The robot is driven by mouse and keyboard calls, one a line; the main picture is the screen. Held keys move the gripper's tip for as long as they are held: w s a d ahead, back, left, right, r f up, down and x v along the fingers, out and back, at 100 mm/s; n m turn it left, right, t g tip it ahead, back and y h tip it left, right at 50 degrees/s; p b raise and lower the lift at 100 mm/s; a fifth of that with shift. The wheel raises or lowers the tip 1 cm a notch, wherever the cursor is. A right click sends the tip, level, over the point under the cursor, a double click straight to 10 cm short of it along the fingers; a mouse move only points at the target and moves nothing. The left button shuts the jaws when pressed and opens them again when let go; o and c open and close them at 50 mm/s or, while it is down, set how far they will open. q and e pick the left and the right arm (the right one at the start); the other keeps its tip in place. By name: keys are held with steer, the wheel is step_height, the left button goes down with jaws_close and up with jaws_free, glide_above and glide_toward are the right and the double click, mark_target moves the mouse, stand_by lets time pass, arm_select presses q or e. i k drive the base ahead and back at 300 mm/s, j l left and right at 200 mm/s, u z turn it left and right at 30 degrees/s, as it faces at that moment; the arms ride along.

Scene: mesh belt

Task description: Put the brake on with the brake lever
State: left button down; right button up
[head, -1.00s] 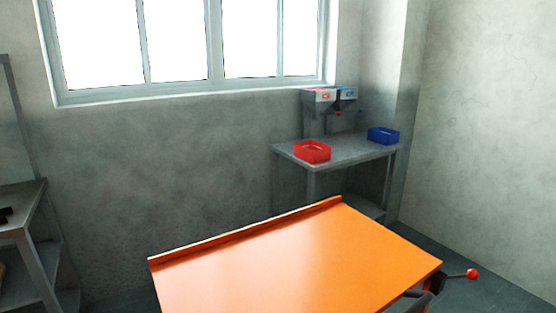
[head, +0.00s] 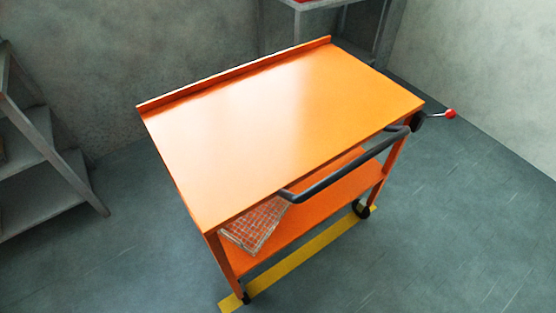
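The brake lever (head: 438,115) is a thin metal rod with a red ball knob (head: 450,113). It sticks out to the right from a dark mount (head: 418,122) at the right corner of the orange cart (head: 280,120). The cart has a bare flat top, a dark push handle (head: 345,168) along its near side and a lower shelf. Neither of my grippers shows in the head view.
A wire mesh piece (head: 256,226) lies on the cart's lower shelf (head: 325,205). A yellow floor stripe (head: 308,252) runs beneath the cart. A grey shelf rack (head: 45,175) stands at left and a grey table (head: 318,4) behind. The floor in front and at right is clear.

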mark_target(450, 114)
steer(key=z, duration=1.3)
steer(key=i+l+z, duration=0.5)
steer(key=i+l, duration=0.3)
steer(key=i, duration=0.15)
